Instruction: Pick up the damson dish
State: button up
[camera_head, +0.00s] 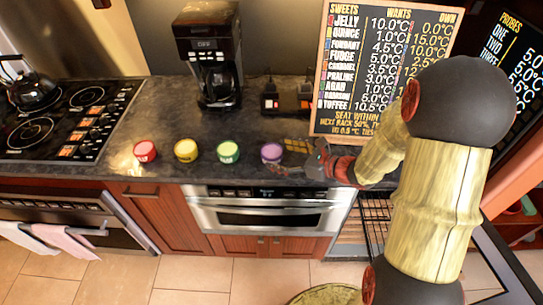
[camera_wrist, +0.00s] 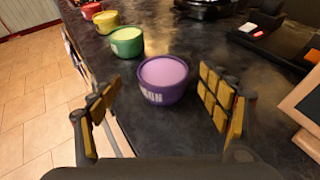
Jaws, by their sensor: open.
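The damson dish is a small purple cup with a pale lilac top, standing upright on the dark counter. In the head view the damson dish (camera_head: 271,153) is the rightmost of a row of dishes, just left of my gripper (camera_head: 297,160). In the wrist view the damson dish (camera_wrist: 164,80) sits ahead of and between the open fingers of my gripper (camera_wrist: 160,108), with part of its label showing. The fingers have gold pads and stand apart on either side. Nothing is held, and the dish appears to be still beyond the fingertips.
Green (camera_head: 228,152), yellow (camera_head: 186,150) and red (camera_head: 145,151) dishes stand in a row to the left. A coffee maker (camera_head: 211,60) and a menu board (camera_head: 385,70) stand behind. The microwave drawer (camera_head: 265,213) is shut below the counter's front edge. A stove (camera_head: 60,115) is at the left.

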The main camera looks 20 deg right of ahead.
aim_at(274, 152)
jog(key=b+x, duration=0.1)
jog(key=x, duration=0.2)
jog(key=shift+w+f, duration=0.3)
jog(key=shift+w, duration=0.1)
jog(key=shift+w+a+b, duration=0.35)
jog(key=shift+w, duration=0.05)
jog(key=shift+c, duration=0.2)
jog(key=c, duration=1.4)
jog(key=shift+c, duration=0.2)
